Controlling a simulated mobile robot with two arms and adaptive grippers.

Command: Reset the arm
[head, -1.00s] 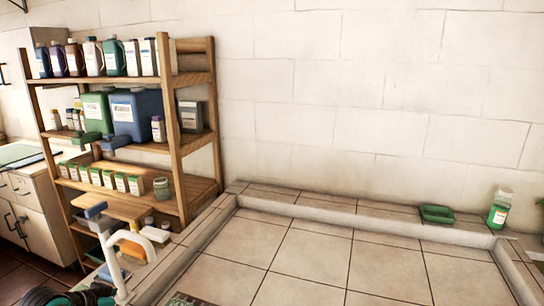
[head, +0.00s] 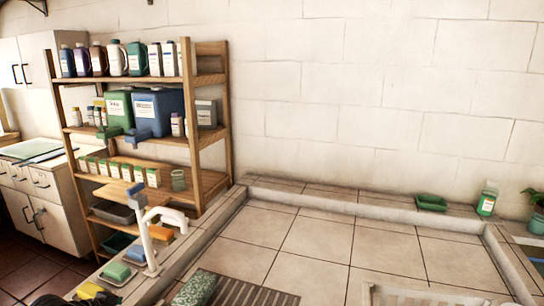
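Neither of my grippers shows clearly in the head view. The tiled washbasin (head: 318,240) fills the lower middle, with a low raised rim. A white tap (head: 152,243) with a blue handle stands at its left side. A green speckled object (head: 195,289) lies at the bottom edge beside a grey slatted piece (head: 248,290); both are partly cut off. A pale object (head: 425,294) is cut off at the bottom right. A dark shape at the bottom left corner is too cropped to identify.
A wooden shelf (head: 212,80) with bottles, jugs and small boxes stands at the left. A green soap dish (head: 431,202) and a green bottle (head: 487,200) sit on the back ledge. A green sponge (head: 117,272) lies left of the tap. The basin's middle is clear.

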